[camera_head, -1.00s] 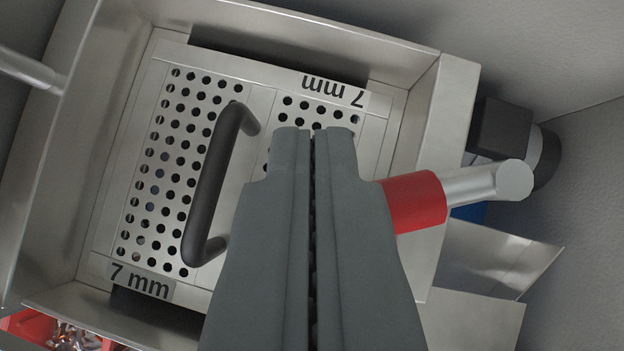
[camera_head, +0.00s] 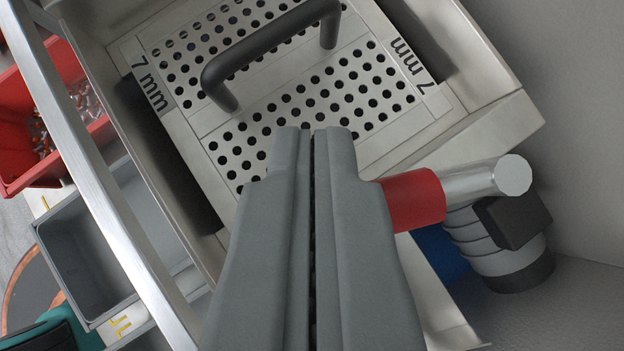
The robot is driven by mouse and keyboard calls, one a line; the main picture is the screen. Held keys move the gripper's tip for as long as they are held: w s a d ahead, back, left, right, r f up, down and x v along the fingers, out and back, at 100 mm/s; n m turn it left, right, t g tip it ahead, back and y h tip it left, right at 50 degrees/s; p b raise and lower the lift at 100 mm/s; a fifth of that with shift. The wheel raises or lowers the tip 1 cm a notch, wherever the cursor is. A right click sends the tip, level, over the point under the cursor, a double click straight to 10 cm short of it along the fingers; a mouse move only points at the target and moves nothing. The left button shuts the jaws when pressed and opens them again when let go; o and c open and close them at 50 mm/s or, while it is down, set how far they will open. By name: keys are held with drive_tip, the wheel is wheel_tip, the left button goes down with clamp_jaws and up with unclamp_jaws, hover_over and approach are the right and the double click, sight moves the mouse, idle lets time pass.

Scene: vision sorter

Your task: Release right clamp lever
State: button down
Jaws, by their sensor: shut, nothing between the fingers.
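The right clamp lever (camera_head: 414,200) has a red grip and a bright round metal end (camera_head: 490,180). It lies just right of my gripper (camera_head: 312,132), and its red part meets the outer side of the right finger in the picture. Part of the lever is hidden behind that finger. Whether they touch is hard to tell. My gripper is shut and empty, with its fingertips over the lower edge of the perforated sieve plate (camera_head: 290,105). The plate is marked 7 mm at two corners and carries a black bar handle (camera_head: 265,48).
The metal box wall (camera_head: 500,115) runs along the right. Beyond it are a ribbed cylinder with a black block (camera_head: 515,220) and a blue part (camera_head: 440,250). At left are a metal rail (camera_head: 65,110), a red bin (camera_head: 18,165) with small parts and a grey bin (camera_head: 85,255).

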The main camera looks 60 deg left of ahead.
drive_tip(key=d+n+g, duration=0.1)
drive_tip(key=d+n, duration=0.1)
drive_tip(key=shift+s+n+g+y, duration=0.25)
drive_tip(key=shift+n+g+y, duration=0.05)
drive_tip(key=shift+g+y, duration=0.1)
drive_tip(key=shift+d, duration=0.15)
idle(0.4)
